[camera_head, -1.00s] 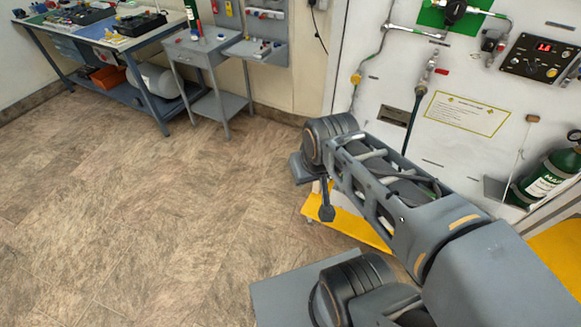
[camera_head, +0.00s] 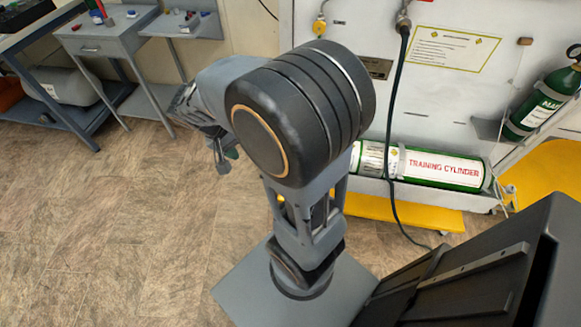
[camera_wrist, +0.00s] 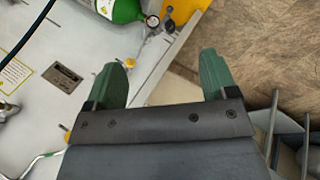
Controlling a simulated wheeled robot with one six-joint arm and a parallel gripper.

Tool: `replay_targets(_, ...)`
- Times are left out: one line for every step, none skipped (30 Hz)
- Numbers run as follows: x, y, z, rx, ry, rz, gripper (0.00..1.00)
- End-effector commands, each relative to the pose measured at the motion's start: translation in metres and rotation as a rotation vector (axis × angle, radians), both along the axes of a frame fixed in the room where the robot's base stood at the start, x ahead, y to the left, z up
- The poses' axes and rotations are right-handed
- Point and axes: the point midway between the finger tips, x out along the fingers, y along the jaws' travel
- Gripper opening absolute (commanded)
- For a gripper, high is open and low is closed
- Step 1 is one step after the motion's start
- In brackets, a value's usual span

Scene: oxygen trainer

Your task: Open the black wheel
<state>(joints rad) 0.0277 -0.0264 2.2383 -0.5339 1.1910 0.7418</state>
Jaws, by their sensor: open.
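My gripper (camera_wrist: 161,60) is open and empty in the wrist view, with its two green fingers apart. In the head view it is partly hidden behind my arm, at the arm's left. A green cylinder (camera_wrist: 124,8) shows at the top of the wrist view, with a metal valve fitting at its neck. A small dark round knob (camera_wrist: 170,25) sits beside that fitting, beyond and above the fingertips. I cannot tell whether it is the black wheel. The labelled training cylinder (camera_head: 440,168) lies low along the white panel in the head view; its left end is hidden by my arm.
The white panel (camera_head: 370,30) carries hoses and fittings. A yellow base (camera_head: 415,214) runs along the floor below it. A grey side table (camera_head: 100,40) and a workbench stand at the left. The floor between is clear.

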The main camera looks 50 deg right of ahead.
Motion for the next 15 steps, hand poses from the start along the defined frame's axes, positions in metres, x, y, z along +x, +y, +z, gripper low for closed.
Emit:
replay_targets(0.009,-0.014,-0.059,-0.096,0.045,-0.063,0.79)
replay_targets(0.014,-0.023,-0.077,-0.163,0.059,-0.102,0.79)
replay_targets(0.021,-0.035,-0.1,-0.252,0.072,-0.148,0.79)
replay_targets(0.027,-0.043,-0.117,-0.32,0.074,-0.178,0.79)
replay_targets(0.032,-0.05,-0.134,-0.387,0.075,-0.204,0.79)
replay_targets(0.039,-0.06,-0.155,-0.476,0.069,-0.232,0.79)
replay_targets(0.045,-0.066,-0.171,-0.54,0.062,-0.249,0.79)
replay_targets(0.05,-0.073,-0.187,-0.601,0.05,-0.263,0.79)
replay_targets(0.057,-0.08,-0.206,-0.678,0.031,-0.275,0.79)
replay_targets(0.061,-0.085,-0.22,-0.733,0.014,-0.283,0.79)
replay_targets(0.066,-0.089,-0.234,-0.784,-0.004,-0.287,0.79)
replay_targets(0.072,-0.095,-0.251,-0.845,-0.032,-0.29,0.79)
replay_targets(0.075,-0.098,-0.262,-0.888,-0.051,-0.289,0.79)
replay_targets(0.079,-0.101,-0.273,-0.926,-0.073,-0.287,0.79)
replay_targets(0.083,-0.104,-0.286,-0.97,-0.1,-0.284,0.79)
